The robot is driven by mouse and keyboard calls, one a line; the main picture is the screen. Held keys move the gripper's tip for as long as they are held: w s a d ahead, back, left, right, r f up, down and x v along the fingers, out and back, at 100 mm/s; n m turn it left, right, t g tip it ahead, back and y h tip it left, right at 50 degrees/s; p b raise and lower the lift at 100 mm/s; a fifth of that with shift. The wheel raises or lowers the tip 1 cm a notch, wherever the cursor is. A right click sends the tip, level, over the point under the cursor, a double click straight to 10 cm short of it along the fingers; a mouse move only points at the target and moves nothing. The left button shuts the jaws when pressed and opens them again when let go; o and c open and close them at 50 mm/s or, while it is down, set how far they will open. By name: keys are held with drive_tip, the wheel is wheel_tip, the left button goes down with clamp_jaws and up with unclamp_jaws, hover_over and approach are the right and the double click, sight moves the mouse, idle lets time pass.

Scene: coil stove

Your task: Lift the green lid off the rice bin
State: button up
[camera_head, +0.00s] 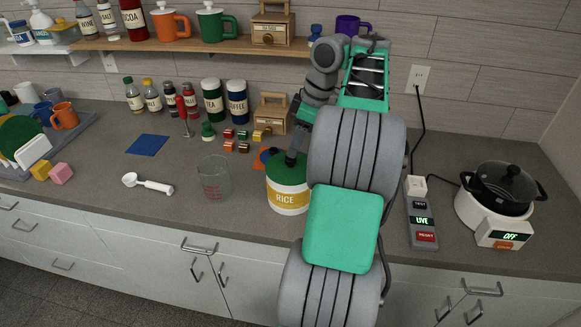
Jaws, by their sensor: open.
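The rice bin (287,199) stands on the counter in front of me, a white round bin with a yellow band reading "RICE". Its green lid (279,173) sits on top of it. My gripper (292,158) points down at the lid, at its knob area, from above. The jaws are open. My fingertips and the lid's knob are small and partly hidden by my arm, so I cannot tell whether they touch. My large arm links cover the right side of the bin and the counter behind it.
A clear measuring cup (214,178) stands just left of the bin, with a white scoop (148,183) further left. Small colored blocks and a wooden box (273,117) are behind. A power strip (421,222) and a coil stove with a black pot (503,188) are at right.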

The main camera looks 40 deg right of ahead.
sight(290, 164)
drive_tip(key=x, duration=0.1)
drive_tip(key=b+x, duration=0.1)
drive_tip(key=x, duration=0.1)
drive_tip(key=d+b+x, duration=0.1)
drive_tip(key=x, duration=0.1)
drive_tip(key=shift+f, duration=0.1)
drive_tip(key=shift+w+a+f+b, duration=0.15)
drive_tip(key=shift+w+f+b, duration=0.1)
drive_tip(key=shift+f+b, duration=0.15)
drive_tip(key=shift+r, duration=0.1)
drive_tip(key=shift+c, duration=0.2)
clamp_jaws()
